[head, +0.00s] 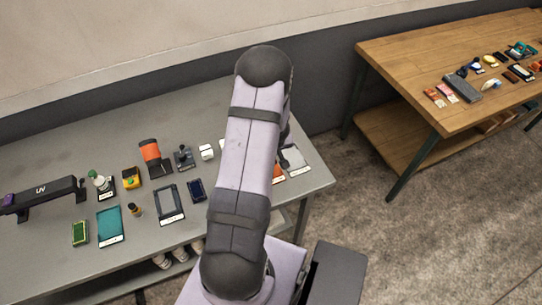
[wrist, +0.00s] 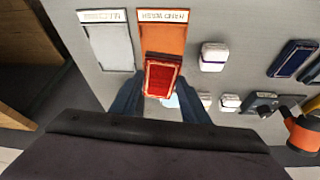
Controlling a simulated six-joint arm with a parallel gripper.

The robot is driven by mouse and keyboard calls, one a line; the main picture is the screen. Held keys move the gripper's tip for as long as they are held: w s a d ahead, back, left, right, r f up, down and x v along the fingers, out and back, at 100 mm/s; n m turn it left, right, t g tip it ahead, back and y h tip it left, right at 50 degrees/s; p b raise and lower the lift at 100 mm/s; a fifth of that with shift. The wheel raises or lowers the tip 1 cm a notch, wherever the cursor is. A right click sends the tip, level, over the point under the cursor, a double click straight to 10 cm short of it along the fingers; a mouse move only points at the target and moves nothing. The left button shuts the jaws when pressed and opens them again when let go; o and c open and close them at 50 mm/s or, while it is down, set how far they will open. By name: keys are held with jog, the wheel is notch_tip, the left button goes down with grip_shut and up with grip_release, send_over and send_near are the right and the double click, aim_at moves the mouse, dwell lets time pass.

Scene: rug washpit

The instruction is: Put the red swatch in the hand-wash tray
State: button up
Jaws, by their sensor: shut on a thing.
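The red swatch (wrist: 162,78), a small rectangle with a paler border, is between the fingers of my gripper (wrist: 160,98) in the wrist view. My gripper is shut on it. The hand-wash tray (wrist: 165,36) is orange with a white "HAND WASH" label and lies just beyond the swatch. The swatch overlaps the tray's near part in the picture; I cannot tell whether they touch. In the head view a sliver of the orange tray (head: 278,173) shows beside my arm, which hides the gripper and swatch.
A pale grey labelled tray (wrist: 110,45) lies beside the orange one, near the table's end. White blocks (wrist: 213,57) stand on its other side. The grey table (head: 100,150) also bears a UV lamp bar (head: 40,194) and several small items. A wooden table (head: 420,60) stands apart.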

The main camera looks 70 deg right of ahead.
jog(key=shift+f, duration=0.1)
dwell(0.3)
notch_tip(320, 180, down, 4)
jog(key=b, duration=0.5)
jog(key=shift+f+b, duration=0.55)
jog(key=shift+f, duration=0.25)
jog(key=shift+a+f, duration=0.1)
jog(key=shift+f, duration=0.3)
dwell(1.7)
dwell(0.3)
jog(key=o, duration=1.5)
jog(key=shift+o, duration=0.2)
jog(key=shift+r, duration=0.15)
jog(key=shift+r+p, duration=3.35)
jog(key=shift+p, duration=0.75)
